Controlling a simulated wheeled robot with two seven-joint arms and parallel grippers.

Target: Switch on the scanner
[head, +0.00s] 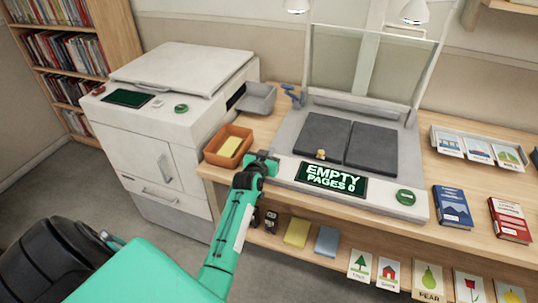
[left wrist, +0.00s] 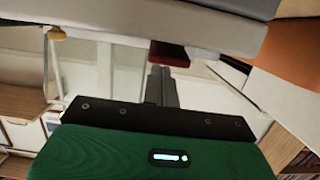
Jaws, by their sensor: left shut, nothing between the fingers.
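The scanner (head: 283,151) is a grey flatbed unit on the wooden desk, with two dark pads and a raised clear cover. Its lit display (head: 330,178) reads "EMPTY PAGES 0", and a round green button (head: 406,197) sits to the right of it. My left gripper (head: 264,158) is at the scanner's front left corner. In the left wrist view its shut, empty fingers (left wrist: 161,85) point at a dark red part (left wrist: 171,53) beneath a pale edge; whether they touch it I cannot tell. My right gripper is not in view.
An orange tray (head: 214,157) with a yellow pad lies just left of my gripper. A white copier (head: 150,147) stands further left. A blue book (head: 453,207) and a red book (head: 509,220) lie at the right. Picture cards line the lower shelf.

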